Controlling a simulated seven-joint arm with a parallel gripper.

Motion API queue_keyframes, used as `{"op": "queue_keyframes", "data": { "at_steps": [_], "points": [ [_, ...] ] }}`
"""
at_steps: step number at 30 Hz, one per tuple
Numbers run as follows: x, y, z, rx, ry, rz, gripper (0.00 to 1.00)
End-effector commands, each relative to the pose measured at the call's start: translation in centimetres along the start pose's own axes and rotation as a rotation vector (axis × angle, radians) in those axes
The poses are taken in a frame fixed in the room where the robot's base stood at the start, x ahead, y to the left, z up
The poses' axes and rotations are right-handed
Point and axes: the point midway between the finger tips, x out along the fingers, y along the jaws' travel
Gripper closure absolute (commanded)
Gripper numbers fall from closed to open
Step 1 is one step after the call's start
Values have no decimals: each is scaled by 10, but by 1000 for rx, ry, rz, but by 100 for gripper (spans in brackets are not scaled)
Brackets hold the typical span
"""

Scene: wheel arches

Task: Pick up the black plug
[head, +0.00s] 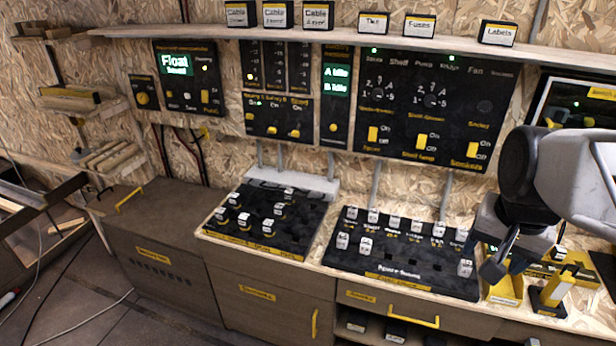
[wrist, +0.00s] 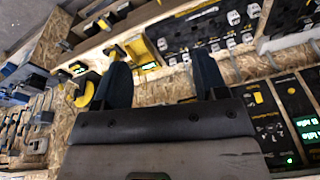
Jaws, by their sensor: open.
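I cannot single out a black plug for certain. Small dark blocks with pale labelled tops (head: 365,244) stand on the right black board (head: 400,270), and similar ones stand on the left black board (head: 265,243). A small dark piece (head: 559,252) lies by the yellow-edged holders at the right. My gripper (head: 502,264) is at the right, above the bench near the right board's end. In the wrist view my gripper (wrist: 162,75) has its two dark fingers wide apart, with nothing seen between them.
A yellow holder (head: 505,287) and a yellow stand (head: 553,292) are close below my gripper. Black switch panels (head: 435,100) cover the wall behind. A shelf (head: 340,36) with labelled boxes runs above. Drawers (head: 270,300) are below the bench.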

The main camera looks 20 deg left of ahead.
Motion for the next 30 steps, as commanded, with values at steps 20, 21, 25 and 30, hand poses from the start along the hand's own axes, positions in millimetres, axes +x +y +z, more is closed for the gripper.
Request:
{"op": "queue_keyframes", "data": {
  "at_steps": [20,21,25,30],
  "points": [
    [34,-144,-114,344,-63,3,34],
    [37,-154,-119,365,-67,4,34],
    [49,-187,-135,432,-77,9,34],
    [68,-232,-152,519,-90,18,34]
  ]
}}
